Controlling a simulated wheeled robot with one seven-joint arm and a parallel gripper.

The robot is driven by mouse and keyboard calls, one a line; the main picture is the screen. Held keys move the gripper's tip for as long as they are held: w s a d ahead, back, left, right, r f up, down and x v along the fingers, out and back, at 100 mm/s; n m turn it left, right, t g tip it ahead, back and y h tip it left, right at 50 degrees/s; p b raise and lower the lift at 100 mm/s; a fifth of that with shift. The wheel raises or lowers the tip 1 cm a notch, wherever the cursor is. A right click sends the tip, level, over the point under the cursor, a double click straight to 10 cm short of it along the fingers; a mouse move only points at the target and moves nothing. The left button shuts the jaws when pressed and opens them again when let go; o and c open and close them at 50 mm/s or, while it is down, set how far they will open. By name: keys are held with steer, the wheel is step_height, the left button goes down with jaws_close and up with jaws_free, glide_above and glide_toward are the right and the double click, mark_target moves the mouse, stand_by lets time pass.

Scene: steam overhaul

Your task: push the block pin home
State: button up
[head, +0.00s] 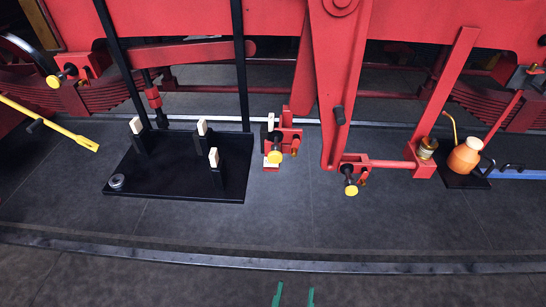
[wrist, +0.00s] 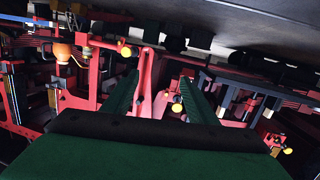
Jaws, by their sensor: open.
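Several yellow-headed pins show on the red frame, and I cannot tell for sure which is the block pin. One yellow head (head: 275,156) is at the middle, in a red bracket (head: 289,136) with cream pieces above and below it. Another yellow head (head: 351,189) is right of it, on a lower red bracket. A third yellow head (head: 53,81) is at the far left. How deep each pin sits is not clear. My gripper (head: 295,296) shows as two green fingertips at the bottom edge, apart from all pins. In the wrist view my gripper (wrist: 158,80) is open and empty.
A black tray (head: 180,187) with several cream-topped black posts and a grey ring lies on the floor at left. An orange jug (head: 464,157) stands at right. A red hanging lever (head: 342,80) is at the middle. The floor in front is clear up to a metal rail (head: 220,262).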

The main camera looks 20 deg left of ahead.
steer(key=w+a+r+n+y, duration=0.1)
steer(key=w+a+r, duration=0.25)
steer(key=w, duration=0.25)
steer(key=w+a+r+n+y, duration=0.1)
steer(key=w+a+r, duration=0.25)
steer(key=w, duration=0.35)
steer(key=n+t+y, duration=0.1)
glide_toward(275, 159)
steer(key=x, duration=1.1)
steer(key=shift+s, duration=0.1)
steer(key=shift+c, duration=0.4)
